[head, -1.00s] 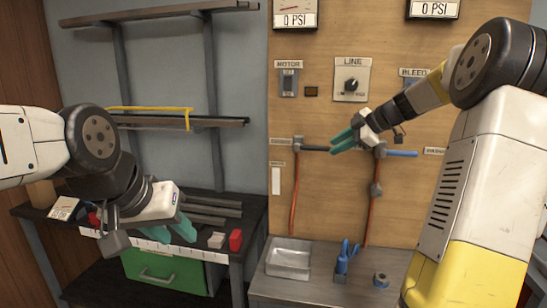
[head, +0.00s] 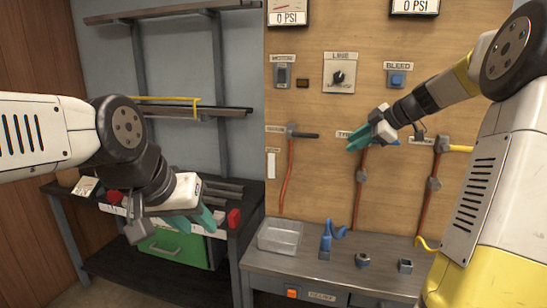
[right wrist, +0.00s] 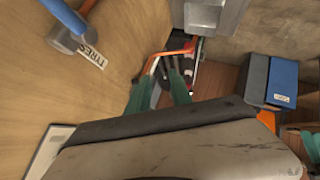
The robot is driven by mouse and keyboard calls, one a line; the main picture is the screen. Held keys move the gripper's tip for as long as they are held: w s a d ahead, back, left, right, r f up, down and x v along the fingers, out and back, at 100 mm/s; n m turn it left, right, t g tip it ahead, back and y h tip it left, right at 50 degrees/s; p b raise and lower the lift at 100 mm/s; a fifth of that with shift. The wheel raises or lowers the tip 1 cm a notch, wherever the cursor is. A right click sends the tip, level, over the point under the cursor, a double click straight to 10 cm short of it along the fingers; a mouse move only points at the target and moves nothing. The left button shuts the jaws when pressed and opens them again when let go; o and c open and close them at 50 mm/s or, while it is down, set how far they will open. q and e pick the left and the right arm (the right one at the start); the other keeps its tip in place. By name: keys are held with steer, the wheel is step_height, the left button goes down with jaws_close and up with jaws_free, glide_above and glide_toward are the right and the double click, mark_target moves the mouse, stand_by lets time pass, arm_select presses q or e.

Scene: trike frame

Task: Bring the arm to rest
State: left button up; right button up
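My right gripper (head: 358,143) has teal fingers and hangs in front of the pipe board, over the left end of the TYRES valve and its label. In the right wrist view its two fingers (right wrist: 160,92) stand apart with nothing seen held between them. A blue valve handle (right wrist: 65,14) is at the upper left there. My left gripper (head: 203,220) hangs low over the dark bench, beside a red block. Its teal fingers overlap in the head view, so their gap cannot be judged. No object shows in it.
The wooden board (head: 315,110) carries a LINE knob (head: 339,77), a blue BLEED button (head: 397,80) and orange pipes. The grey bench (head: 340,262) holds a clear tray (head: 279,236) and a blue clamp-like tool (head: 327,243). A dark bench (head: 115,193) with a green drawer (head: 178,250) stands left.

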steer(key=s+a+m+g+h, duration=0.2)
steer(key=s+a+m, duration=0.55)
steer(key=s, duration=0.65)
steer(key=s+a+f+m+h, duration=0.1)
steer(key=s+m, duration=0.3)
steer(key=s, duration=0.5)
steer(key=s+a+f+m+h, duration=0.1)
steer(key=s+f+m, duration=0.3)
steer(key=s, duration=0.5)
steer(key=shift+s+a+f+m+t+h, duration=0.15)
steer(key=shift+s+f+m+t+h, duration=0.15)
steer(key=shift+s+m+t, duration=0.1)
